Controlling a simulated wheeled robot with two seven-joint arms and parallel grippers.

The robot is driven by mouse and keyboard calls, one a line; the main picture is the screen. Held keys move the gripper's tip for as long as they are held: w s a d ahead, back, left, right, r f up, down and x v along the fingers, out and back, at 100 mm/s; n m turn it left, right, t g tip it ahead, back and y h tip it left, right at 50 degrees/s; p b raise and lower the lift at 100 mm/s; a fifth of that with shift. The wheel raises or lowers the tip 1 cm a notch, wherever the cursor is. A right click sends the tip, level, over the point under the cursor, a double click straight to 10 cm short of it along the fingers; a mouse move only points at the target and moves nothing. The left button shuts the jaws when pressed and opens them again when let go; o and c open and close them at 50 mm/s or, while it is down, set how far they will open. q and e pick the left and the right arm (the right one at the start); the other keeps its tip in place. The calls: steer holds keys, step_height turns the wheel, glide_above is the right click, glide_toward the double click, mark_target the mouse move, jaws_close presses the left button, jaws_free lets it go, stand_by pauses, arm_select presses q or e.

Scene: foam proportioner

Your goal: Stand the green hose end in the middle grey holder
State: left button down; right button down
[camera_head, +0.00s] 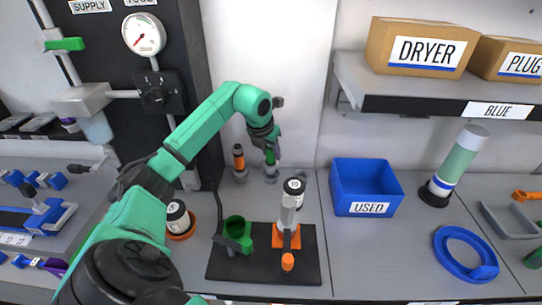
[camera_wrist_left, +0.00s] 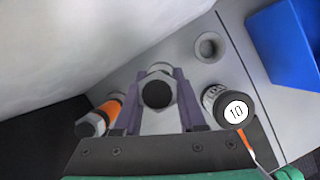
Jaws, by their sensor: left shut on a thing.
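The green hose end (camera_head: 270,157) is upright at the back of the bench, directly over the middle grey holder (camera_head: 270,176). Its lower end meets the holder's top; I cannot tell how deep it sits. My left gripper (camera_head: 270,143) is shut on its upper part from above. In the left wrist view the purple fingers (camera_wrist_left: 156,100) close around its grey hexagonal top (camera_wrist_left: 158,88), which hides the green part and the middle holder. An orange hose end (camera_head: 239,158) stands in the left grey holder (camera_head: 240,175). My right gripper is not in view.
An empty grey holder (camera_wrist_left: 208,47) is to the right. A cylinder marked 10 (camera_head: 292,198) stands in front on an orange base, beside a green cup (camera_head: 237,232) on a black plate (camera_head: 265,268). A blue USED bin (camera_head: 367,188) stands right; the wall is close behind.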

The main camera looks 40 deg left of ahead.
arm_select(q)
steer(key=shift+w+a+f, duration=0.1)
steer(key=shift+f, duration=1.1)
steer(key=shift+c, duration=2.4)
jaws_free()
steer(key=shift+r, duration=0.15)
steer(key=shift+r, duration=0.35)
steer(key=b+v, duration=0.1)
steer(key=v, duration=1)
steer(key=shift+s+r, duration=0.25)
